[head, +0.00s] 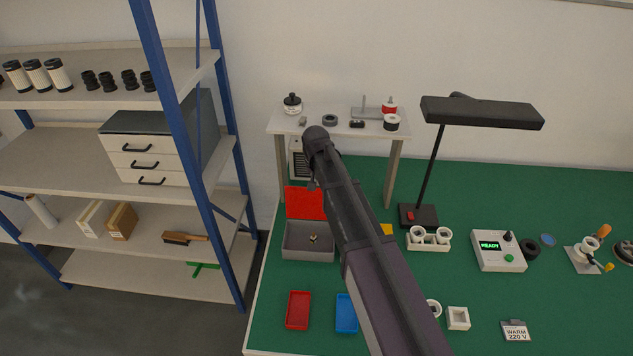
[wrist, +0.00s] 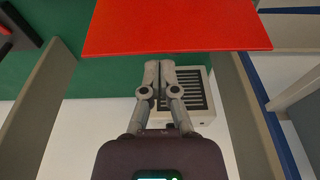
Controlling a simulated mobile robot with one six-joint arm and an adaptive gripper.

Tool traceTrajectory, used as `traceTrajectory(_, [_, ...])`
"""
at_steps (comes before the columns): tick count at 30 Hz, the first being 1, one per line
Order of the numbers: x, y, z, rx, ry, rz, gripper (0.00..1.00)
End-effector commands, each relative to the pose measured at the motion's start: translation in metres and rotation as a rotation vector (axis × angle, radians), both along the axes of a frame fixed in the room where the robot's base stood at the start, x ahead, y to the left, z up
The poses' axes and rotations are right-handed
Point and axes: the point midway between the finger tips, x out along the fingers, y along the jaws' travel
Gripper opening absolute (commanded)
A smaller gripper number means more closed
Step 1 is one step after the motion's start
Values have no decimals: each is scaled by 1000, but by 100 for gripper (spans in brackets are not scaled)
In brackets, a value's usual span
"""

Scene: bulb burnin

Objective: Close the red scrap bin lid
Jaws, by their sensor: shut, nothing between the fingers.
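The scrap bin is a grey box (head: 308,244) at the left of the green table, with a small dark and yellowish item inside. Its red lid (head: 306,203) stands open, raised at the bin's back edge. The lid also fills the top of the wrist view (wrist: 178,25). My gripper (wrist: 158,66) is shut and empty, its fingertips just short of the lid's near edge in the wrist view. I cannot tell whether they touch it. In the head view my arm comes in from the lower right and covers the lid's right side; the fingers are not clear there.
A small raised shelf (head: 345,128) with jars and parts stands behind the bin, a white slatted box (wrist: 186,100) beneath it. A red tray (head: 298,310) and a blue tray (head: 346,314) lie in front. A blue-posted rack (head: 187,130) stands left; a black lamp (head: 480,112) right.

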Motion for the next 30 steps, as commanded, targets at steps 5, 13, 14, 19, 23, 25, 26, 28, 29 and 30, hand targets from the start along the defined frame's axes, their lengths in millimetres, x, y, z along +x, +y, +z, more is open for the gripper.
traceTrajectory(5, [2,0,-14,0,0,0,0])
traceTrajectory(13, [4,0,-19,0,0,0,0])
traceTrajectory(14, [4,0,-19,0,0,0,0])
traceTrajectory(19, [4,0,-19,0,0,0,0])
traceTrajectory(23, [4,0,-19,0,0,0,0])
traceTrajectory(25, [3,0,-19,0,-1,1,0])
traceTrajectory(26, [3,0,-19,0,-3,1,0])
traceTrajectory(28, [2,0,-19,0,-8,1,0])
traceTrajectory(29, [2,0,-19,-1,-12,1,0])
traceTrajectory(30, [1,0,-19,-1,-19,1,0])
